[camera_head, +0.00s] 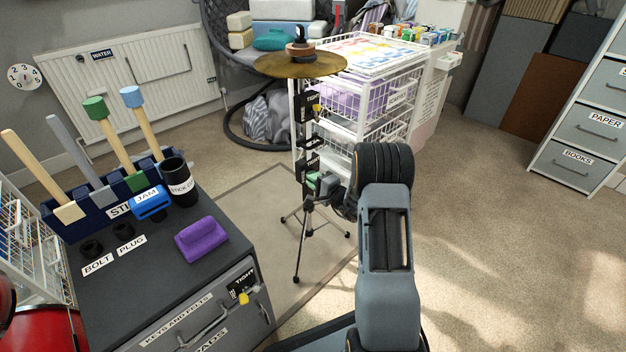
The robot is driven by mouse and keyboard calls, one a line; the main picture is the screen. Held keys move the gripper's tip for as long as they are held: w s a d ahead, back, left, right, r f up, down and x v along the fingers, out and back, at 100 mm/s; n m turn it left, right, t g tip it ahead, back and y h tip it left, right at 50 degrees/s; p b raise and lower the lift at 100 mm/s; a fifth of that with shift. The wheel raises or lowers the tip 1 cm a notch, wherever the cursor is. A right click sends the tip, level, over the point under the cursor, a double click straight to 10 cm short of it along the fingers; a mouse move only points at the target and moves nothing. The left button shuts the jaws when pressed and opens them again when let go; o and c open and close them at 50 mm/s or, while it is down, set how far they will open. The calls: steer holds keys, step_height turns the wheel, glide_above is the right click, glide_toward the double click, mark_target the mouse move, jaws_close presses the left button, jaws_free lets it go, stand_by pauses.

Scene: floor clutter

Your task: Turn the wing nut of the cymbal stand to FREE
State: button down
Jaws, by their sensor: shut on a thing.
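The cymbal stand (296,228) stands upright on tripod legs, with a gold cymbal (285,67) on top. A black plate marked TIGHT (301,106) is on its upper post, with a yellow knob (316,108) beside it. Lower on the post are more black plates (308,168). My gripper (318,183) is at the lower plate, shut on a small greenish part that appears to be a wing nut. The fingers are small in view, and my arm partly hides the area to their right. I cannot read the nut's setting.
A dark cabinet (140,285) stands at the front left, with a purple block (202,240) and a black cup (180,182) on top. A white wire basket rack (375,90) stands close behind the stand. Carpet to the right is clear.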

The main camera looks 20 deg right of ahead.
steer(key=shift+d, duration=0.25)
stand_by(0.7)
steer(key=c, duration=1.2)
jaws_free()
steer(key=shift+o, duration=0.2)
steer(key=shift+a, duration=0.2)
steer(key=p+v, duration=0.4)
steer(key=v, duration=1)
steer(key=shift+w+f, duration=0.1)
steer(key=shift+w, duration=0.05)
